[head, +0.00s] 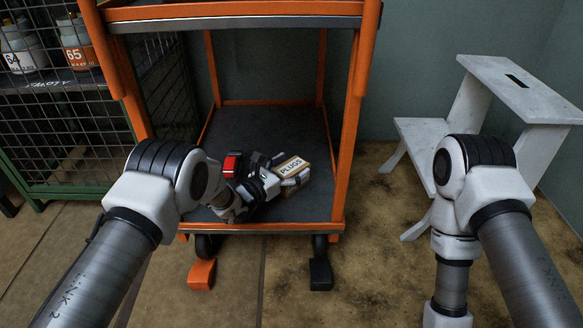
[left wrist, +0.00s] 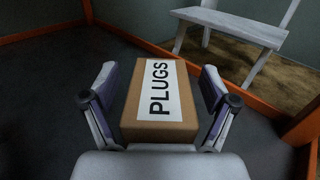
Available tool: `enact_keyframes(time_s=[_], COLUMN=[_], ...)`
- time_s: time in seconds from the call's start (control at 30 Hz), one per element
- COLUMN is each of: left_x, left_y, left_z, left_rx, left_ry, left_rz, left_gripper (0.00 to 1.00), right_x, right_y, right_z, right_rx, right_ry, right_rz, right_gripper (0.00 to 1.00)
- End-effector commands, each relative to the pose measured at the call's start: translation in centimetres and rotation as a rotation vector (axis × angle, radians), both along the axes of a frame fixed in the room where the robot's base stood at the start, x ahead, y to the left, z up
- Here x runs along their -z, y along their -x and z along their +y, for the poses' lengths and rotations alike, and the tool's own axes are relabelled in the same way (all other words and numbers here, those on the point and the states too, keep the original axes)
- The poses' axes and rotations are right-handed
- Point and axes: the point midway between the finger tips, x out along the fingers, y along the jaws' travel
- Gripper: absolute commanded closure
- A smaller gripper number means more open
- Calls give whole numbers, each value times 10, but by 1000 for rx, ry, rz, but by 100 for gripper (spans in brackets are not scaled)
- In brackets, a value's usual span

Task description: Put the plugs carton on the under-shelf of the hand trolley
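The plugs carton (head: 294,169) is a small brown box with a white PLUGS label. It rests on the dark under-shelf (head: 245,122) of the orange hand trolley (head: 349,120), toward the front right. My left gripper (head: 286,178) is at the carton, low over the under-shelf. In the left wrist view the carton (left wrist: 160,101) lies between the two fingers, with a visible gap on each side, so the gripper is open around it. The arm hides part of the shelf. My right gripper is outside the head view; only its arm shows at the right.
The trolley's upper shelf (head: 240,22) and orange posts surround the left arm's working space. A grey step stool (head: 495,100) stands to the right. A green wire cage (head: 75,110) with numbered containers stands to the left. Floor between trolley and stool is clear.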

Motion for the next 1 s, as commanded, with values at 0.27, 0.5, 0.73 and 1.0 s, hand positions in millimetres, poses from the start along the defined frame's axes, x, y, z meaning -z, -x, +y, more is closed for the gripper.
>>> enact_keyframes(time_s=[0.27, 0.5, 0.73, 1.0], left_x=[-1, -9, -9, -2], left_y=[0, 17, 59, 85], left_z=[0, 19, 61, 85], left_rx=[0, -3, -3, 0], left_ry=[1, 1, 1, 1], left_rz=[-1, 2, 4, -1], left_gripper=[7, 7, 7, 7], right_x=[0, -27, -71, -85], right_y=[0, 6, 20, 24], right_z=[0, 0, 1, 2], right_rx=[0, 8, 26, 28], right_ry=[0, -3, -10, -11], right_rz=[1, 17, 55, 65], right_gripper=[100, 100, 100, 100])
